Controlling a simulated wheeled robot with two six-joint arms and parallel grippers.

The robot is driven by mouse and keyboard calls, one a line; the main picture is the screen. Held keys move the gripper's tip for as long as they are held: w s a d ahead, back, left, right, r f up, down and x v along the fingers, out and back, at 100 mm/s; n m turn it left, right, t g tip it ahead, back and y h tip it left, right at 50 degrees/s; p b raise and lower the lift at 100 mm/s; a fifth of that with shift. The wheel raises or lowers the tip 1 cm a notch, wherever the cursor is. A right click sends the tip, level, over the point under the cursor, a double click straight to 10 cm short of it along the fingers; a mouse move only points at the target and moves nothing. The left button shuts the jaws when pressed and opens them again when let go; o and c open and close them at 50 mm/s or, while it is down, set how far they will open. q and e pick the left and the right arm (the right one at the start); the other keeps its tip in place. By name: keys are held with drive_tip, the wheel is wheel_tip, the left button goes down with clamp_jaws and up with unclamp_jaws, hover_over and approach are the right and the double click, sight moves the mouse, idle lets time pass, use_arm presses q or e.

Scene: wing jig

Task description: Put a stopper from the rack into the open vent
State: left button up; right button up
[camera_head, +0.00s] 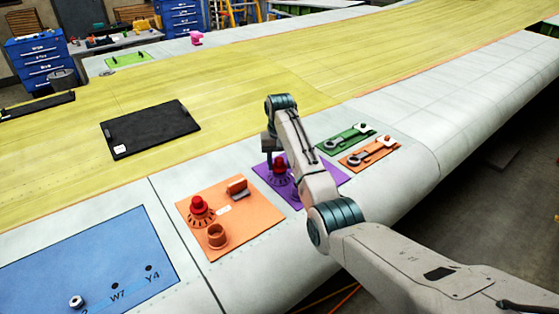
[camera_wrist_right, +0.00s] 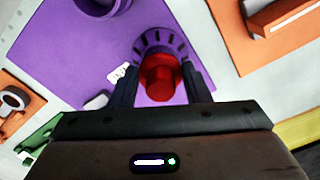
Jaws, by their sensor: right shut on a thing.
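My right gripper (camera_head: 271,153) is over the purple plate (camera_head: 262,171), shut on a red stopper (camera_head: 280,165). In the right wrist view the stopper (camera_wrist_right: 159,78) sits between the two fingers of the gripper (camera_wrist_right: 160,83). A slotted purple ring (camera_wrist_right: 155,42) shows just behind the stopper; whether the stopper is seated in it or just above it, I cannot tell. A round purple fitting (camera_wrist_right: 97,5) is cut off at the upper left. Another red stopper (camera_head: 198,204) stands in a slotted ring on the orange plate (camera_head: 240,220). My left gripper is out of view.
Green (camera_head: 345,137) and orange (camera_head: 368,153) panels with fittings lie beyond my right arm. A black mat (camera_head: 150,129) and a blue panel (camera_head: 90,270) lie on the wing.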

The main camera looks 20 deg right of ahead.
drive_tip(key=shift+f, duration=0.1)
drive_tip(key=o, duration=1.1)
drive_tip(key=shift+c, duration=0.2)
